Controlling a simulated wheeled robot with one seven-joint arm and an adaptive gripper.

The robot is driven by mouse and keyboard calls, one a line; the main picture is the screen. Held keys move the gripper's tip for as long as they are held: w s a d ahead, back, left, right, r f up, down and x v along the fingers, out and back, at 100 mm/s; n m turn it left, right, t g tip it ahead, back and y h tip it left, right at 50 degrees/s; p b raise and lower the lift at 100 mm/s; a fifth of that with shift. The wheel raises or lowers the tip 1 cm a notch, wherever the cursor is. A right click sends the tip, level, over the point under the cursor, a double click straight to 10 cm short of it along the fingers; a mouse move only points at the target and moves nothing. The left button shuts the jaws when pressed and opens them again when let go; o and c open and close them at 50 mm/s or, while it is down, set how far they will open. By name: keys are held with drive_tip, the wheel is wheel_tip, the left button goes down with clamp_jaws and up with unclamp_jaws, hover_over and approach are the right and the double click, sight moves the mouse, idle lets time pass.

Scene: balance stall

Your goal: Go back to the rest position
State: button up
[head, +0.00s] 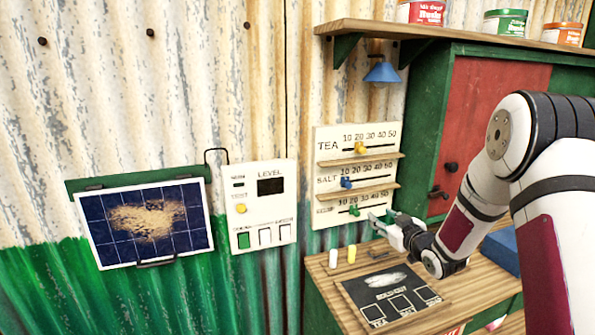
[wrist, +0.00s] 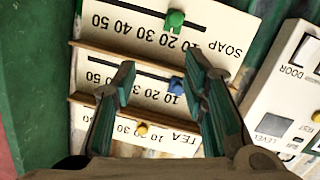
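My gripper (head: 383,222) is in front of the lower right part of the white slider board (head: 325,136). In the wrist view my gripper (wrist: 160,70) shows its two fingers apart, with nothing held between them. The board appears upside down there, behind the fingers. It has rows for tea, salt and soap. The yellow knob (head: 360,148) stands near 20, the blue knob (head: 346,183) near 10, and the green knob (head: 354,210) between about 10 and 20. The green knob (wrist: 175,19) lies beyond the fingertips; contact is not visible.
A wooden counter (head: 320,268) below holds a dark board (head: 368,287), chalk pieces and a blue item (head: 502,248). A panel with buttons (head: 262,205) and a dusty solar panel (head: 150,222) are left. A shelf (head: 450,34) and blue lamp (head: 382,73) are above; a red-green cabinet (head: 430,130) is right.

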drive_tip(key=s+a+r+m+g+h, duration=0.2)
drive_tip(key=s+r+m+g+h, duration=0.25)
drive_tip(key=s+r, duration=1.25)
drive_tip(key=s+a+g, duration=0.2)
drive_tip(key=s+g, duration=0.1)
drive_tip(key=s, duration=1.1)
drive_tip(key=s+a+f+m+g, duration=0.1)
drive_tip(key=s+a+g, duration=0.2)
drive_tip(key=s, duration=1.2)
drive_tip(key=shift+s+a+f+y, duration=0.2)
drive_tip(key=shift+a+y, duration=0.1)
drive_tip(key=shift+y, duration=0.15)
